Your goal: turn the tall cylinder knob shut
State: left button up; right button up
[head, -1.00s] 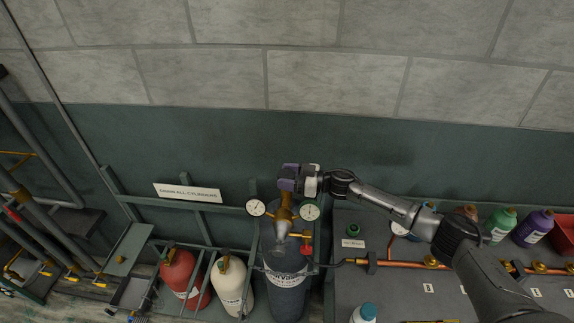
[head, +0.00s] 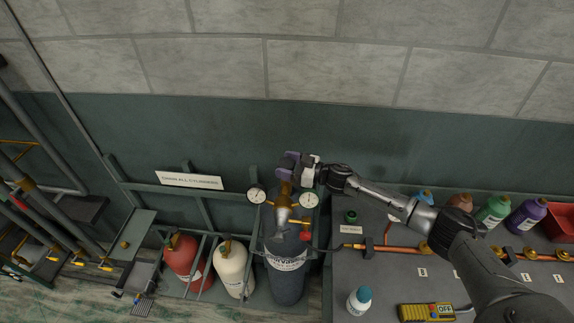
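The tall dark grey cylinder (head: 287,280) stands in the rack at the lower middle of the head view. A brass valve body (head: 283,205) with two round white gauges is on its top. My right gripper (head: 287,172) is at the top of this valve, over the place of the knob. The gripper body hides the knob, and its fingers are too small and covered to tell whether they are open or shut. My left gripper is not in view.
A red cylinder (head: 185,258) and a cream cylinder (head: 232,265) stand left of the tall one. The grey bench (head: 395,285) on the right holds copper pipe, several bottles and a yellow meter (head: 426,312) reading OFF. A white sign (head: 190,180) hangs on the rack.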

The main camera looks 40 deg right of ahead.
aim_at(289, 163)
jog(key=shift+o, duration=1.1)
jog(key=shift+r, duration=0.1)
jog(key=shift+r, duration=0.3)
jog(key=r, duration=0.3)
jog(key=shift+s+d+r, duration=0.2)
jog(key=shift+s+r, duration=0.05)
jog(key=shift+r, duration=0.05)
jog(key=s+d+r+b, duration=0.2)
jog(key=s+d+r, duration=0.3)
jog(key=s, duration=0.4)
jog(key=shift+s+r, duration=0.4)
jog(key=shift+r, duration=0.4)
jog(key=shift+r, duration=0.1)
